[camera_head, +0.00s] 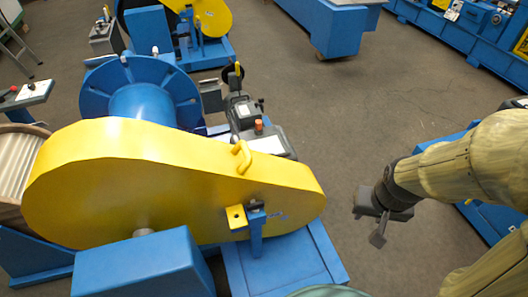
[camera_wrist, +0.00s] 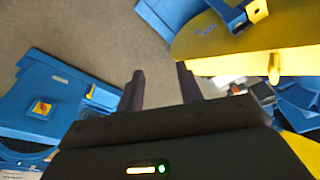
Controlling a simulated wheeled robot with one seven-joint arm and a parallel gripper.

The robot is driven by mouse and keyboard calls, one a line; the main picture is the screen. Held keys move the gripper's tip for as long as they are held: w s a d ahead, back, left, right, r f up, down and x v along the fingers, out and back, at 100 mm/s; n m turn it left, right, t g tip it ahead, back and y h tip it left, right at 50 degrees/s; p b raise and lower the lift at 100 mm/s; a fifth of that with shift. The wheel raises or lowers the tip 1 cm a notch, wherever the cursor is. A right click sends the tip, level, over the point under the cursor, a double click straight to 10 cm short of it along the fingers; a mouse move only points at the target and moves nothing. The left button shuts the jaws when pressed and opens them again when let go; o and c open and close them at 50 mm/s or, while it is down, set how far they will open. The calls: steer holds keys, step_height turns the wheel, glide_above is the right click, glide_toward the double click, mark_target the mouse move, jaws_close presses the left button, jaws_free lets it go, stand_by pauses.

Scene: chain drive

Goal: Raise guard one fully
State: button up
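The large yellow guard (camera_head: 150,185), which I take to be guard one, lies lowered over the drive in the foreground. It also fills the upper right of the wrist view (camera_wrist: 235,40). Its yellow handle (camera_head: 241,158) stands out on the upper edge towards the right end; the handle shows in the wrist view too (camera_wrist: 274,68). A yellow tab with a hole (camera_head: 237,217) sits beside a blue bracket (camera_head: 256,222) on the guard's near side. My gripper (camera_head: 373,222) is to the right of the guard, apart from it. Its fingers (camera_wrist: 160,70) are spread with nothing between them.
A blue reel (camera_head: 140,100) and a grey motor (camera_head: 255,130) stand behind the guard. A blue base (camera_head: 285,265) lies under its right end. Another machine with a yellow guard (camera_head: 210,15) stands farther back. Open floor (camera_head: 350,110) lies right of the motor.

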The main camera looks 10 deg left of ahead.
steer(key=shift+d, duration=0.2)
steer(key=shift+o, duration=1.2)
steer(key=shift+w+a+f, duration=0.1)
steer(key=shift+w+f, duration=0.05)
steer(key=shift+f, duration=0.05)
steer(key=w+a+f+n+t+y+b, duration=0.3)
steer(key=w+a+f+n+t+b, duration=0.4)
steer(key=w+a+f+b, duration=0.6)
steer(key=a+f+n+t+y+b, duration=0.3)
steer(key=a, duration=0.5)
steer(key=a+f+n+t+y+b, duration=0.2)
steer(key=a+f+n+y+b, duration=0.1)
steer(key=a, duration=0.5)
steer(key=shift+f+t+b, duration=0.2)
steer(key=shift+t+b, duration=0.2)
steer(key=shift+b, duration=0.4)
